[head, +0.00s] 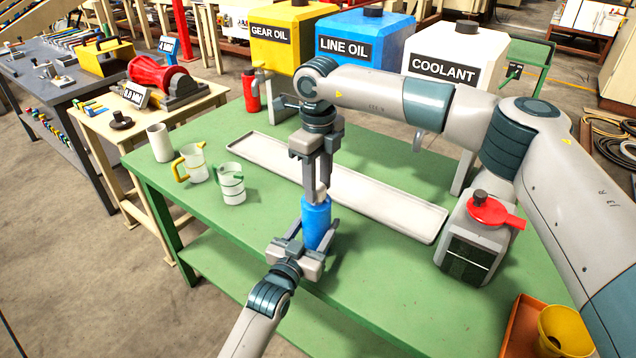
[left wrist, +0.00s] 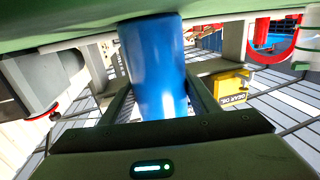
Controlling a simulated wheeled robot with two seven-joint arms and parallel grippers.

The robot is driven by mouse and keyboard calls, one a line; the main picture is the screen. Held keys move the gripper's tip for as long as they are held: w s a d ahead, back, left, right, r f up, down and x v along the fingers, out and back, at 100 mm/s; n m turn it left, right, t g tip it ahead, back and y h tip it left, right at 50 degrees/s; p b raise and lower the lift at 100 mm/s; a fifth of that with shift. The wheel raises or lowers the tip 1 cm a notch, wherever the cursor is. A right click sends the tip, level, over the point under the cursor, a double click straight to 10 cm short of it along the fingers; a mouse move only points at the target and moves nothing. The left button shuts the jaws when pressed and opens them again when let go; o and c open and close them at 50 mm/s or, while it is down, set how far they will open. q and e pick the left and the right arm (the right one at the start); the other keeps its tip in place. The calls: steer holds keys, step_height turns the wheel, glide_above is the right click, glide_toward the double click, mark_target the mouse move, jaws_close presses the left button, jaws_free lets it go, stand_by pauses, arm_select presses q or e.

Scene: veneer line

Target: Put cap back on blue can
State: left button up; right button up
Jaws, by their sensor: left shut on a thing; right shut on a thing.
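The blue can (head: 317,222) stands upright near the front of the green table. My left gripper (head: 313,234) is shut on its sides; the left wrist view shows the blue can (left wrist: 155,65) between the two fingers. My right gripper (head: 317,188) points straight down from above, directly over the can's top. It is shut on a small pale piece (head: 320,193), apparently the cap, mostly hidden by the fingers. I cannot tell whether the piece touches the can's neck or is seated on it.
A long pale tray (head: 400,208) lies behind the can. Jugs (head: 192,163) stand at left. A grey canister with a red top (head: 474,240) and a yellow funnel (head: 563,330) are at right. Yellow, blue and white tanks (head: 362,48) stand behind.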

steer(key=shift+f, duration=0.55)
